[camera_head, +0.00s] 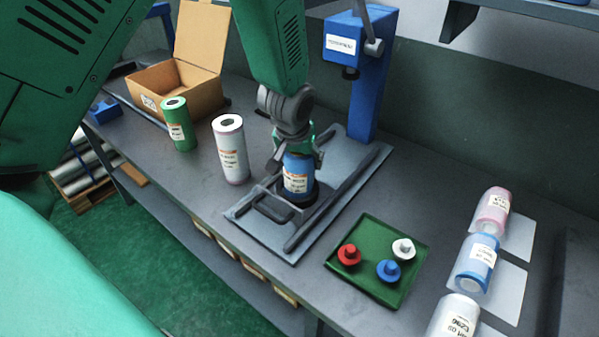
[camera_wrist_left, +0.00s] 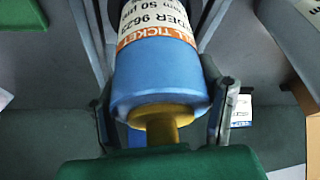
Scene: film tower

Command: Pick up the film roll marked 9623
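A blue film roll (camera_head: 298,165) with an orange-and-white label stands upright in the grey metal fixture (camera_head: 262,236) on the bench. In the left wrist view the roll (camera_wrist_left: 160,90) shows "9623" on its label and a yellow core at its near end. My left gripper (camera_head: 297,160) is over the roll from above, with one finger on each side of its upper end. In the wrist view the fingers (camera_wrist_left: 163,115) flank the roll closely; whether they press on it is not clear. My right gripper is not in view.
A blue press stand (camera_head: 362,90) rises just behind the fixture. A white roll (camera_head: 230,150), a green roll (camera_head: 178,125) and an open carton (camera_head: 195,88) stand to the left. A green tray (camera_head: 366,228) with coloured plugs lies right, then several rolls on white pads (camera_head: 508,290).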

